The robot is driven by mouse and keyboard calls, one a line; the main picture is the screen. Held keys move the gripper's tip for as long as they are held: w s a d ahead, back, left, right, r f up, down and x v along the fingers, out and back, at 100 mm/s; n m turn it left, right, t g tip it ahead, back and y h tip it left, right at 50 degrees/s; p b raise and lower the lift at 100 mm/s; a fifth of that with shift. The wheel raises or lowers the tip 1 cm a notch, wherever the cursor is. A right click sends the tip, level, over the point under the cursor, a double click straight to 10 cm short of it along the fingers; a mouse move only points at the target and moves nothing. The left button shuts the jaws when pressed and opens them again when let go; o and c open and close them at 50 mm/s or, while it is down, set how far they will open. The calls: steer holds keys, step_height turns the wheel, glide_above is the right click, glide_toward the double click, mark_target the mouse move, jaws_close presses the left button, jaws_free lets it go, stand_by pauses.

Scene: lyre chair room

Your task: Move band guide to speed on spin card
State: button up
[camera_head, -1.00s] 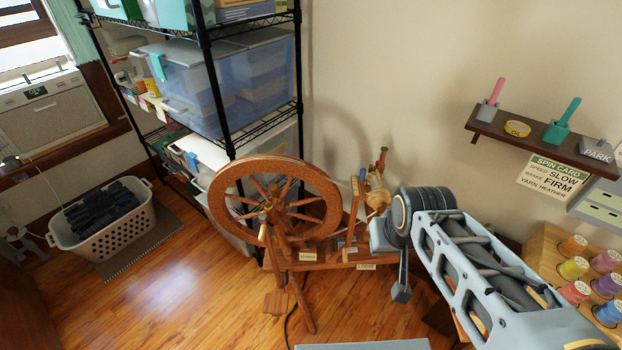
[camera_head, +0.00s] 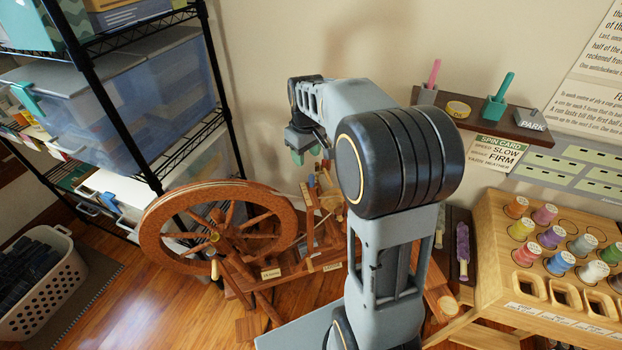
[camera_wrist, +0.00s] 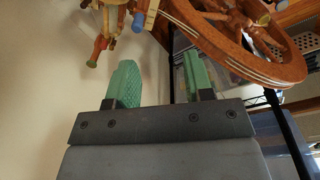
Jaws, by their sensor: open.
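The spinning wheel (camera_head: 218,235) stands on the floor left of my arm, with small labels on its base. It shows upside down at the top right of the wrist view (camera_wrist: 236,40). I cannot tell which small part is the band guide; a blue piece (camera_wrist: 140,17) shows beside wooden fittings. The spin card (camera_head: 495,154) hangs below the wall shelf and reads speed slow, brake firm, yarn heather. My gripper (camera_wrist: 160,82) has green pads spread apart with nothing between them. In the head view my gripper (camera_head: 305,152) is above the wheel's right end, partly hidden by my arm.
A black wire rack (camera_head: 150,132) with plastic bins stands behind left of the wheel. A wall shelf (camera_head: 479,116) holds tools and a yellow roll. A wooden spool stand (camera_head: 490,253) is at right. A white basket (camera_head: 45,285) sits at far left.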

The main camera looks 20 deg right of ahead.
steer(key=n+g, duration=0.1)
glide_above(311, 175)
step_height(311, 175, down, 4)
steer(key=r, duration=0.1)
step_height(311, 175, down, 14)
steer(key=shift+f+p, duration=0.15)
steer(key=shift+p, duration=0.3)
jaws_close()
